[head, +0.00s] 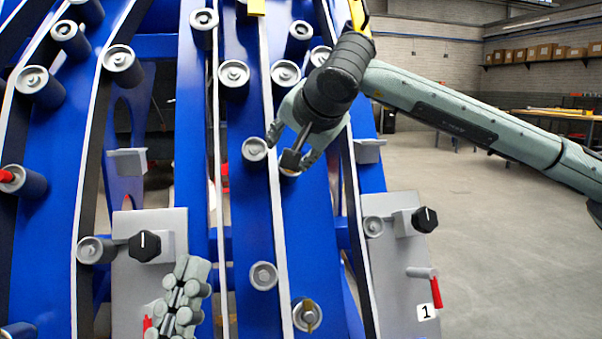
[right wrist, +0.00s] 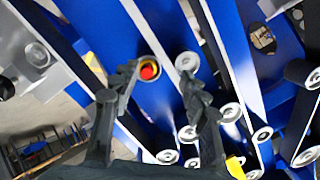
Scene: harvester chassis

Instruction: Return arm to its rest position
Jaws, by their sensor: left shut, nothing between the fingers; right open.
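My right arm (head: 450,115) reaches in from the right in the head view. Its gripper (head: 290,148) is open in front of the blue chassis (head: 245,205), close to a grey roller (head: 254,149). In the right wrist view the two fingers of this gripper (right wrist: 158,82) are apart. A round fitting with a red centre (right wrist: 149,70) shows between them; I cannot tell whether they touch it. My left gripper (head: 182,300) is shut and empty at the lower left, in front of the left grey panel (head: 185,232). The rest of the left arm is out of view.
Several grey rollers stick out from the chassis. The left panel has a black knob (head: 145,246). The right panel (head: 395,285) has another black knob (head: 424,219) and a red-handled lever (head: 436,291). The concrete floor (head: 520,250) at right is open; shelved boxes (head: 540,53) stand behind.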

